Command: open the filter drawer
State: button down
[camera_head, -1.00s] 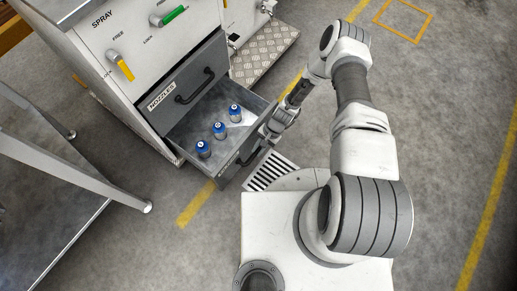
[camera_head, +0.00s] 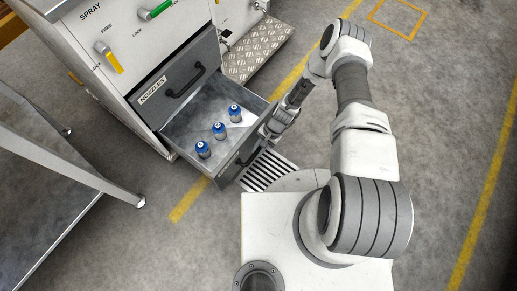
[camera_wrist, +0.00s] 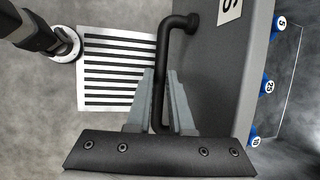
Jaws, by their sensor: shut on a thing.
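The lower drawer (camera_head: 228,177) of the cabinet stands well out, with several blue-capped bottles (camera_head: 219,130) inside it. In the wrist view its grey front (camera_wrist: 225,75) carries a label (camera_wrist: 231,8) of which only an "S" shows. My gripper (camera_head: 264,143) is at the outer front of this drawer. In the wrist view my gripper (camera_wrist: 160,88) has its two fingers on either side of the black bar handle (camera_wrist: 162,55) and is shut on it. The head view hides much of this grip behind my wrist.
A shut drawer labelled NOZZLES (camera_head: 185,77) is above. The cabinet panel (camera_head: 125,32) has yellow and green handles. A metal-legged table (camera_head: 85,160) stands at left, a checker-plate step (camera_head: 258,48) behind. The floor at right is clear.

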jog(key=c, duration=0.8)
grip_release()
jog(key=p+v, duration=0.5)
jog(key=v, duration=1.2)
jog(key=shift+r+p, duration=0.15)
jog(key=shift+p, duration=0.2)
jog(key=shift+w+d, duration=0.1)
jog(key=shift+d, duration=0.05)
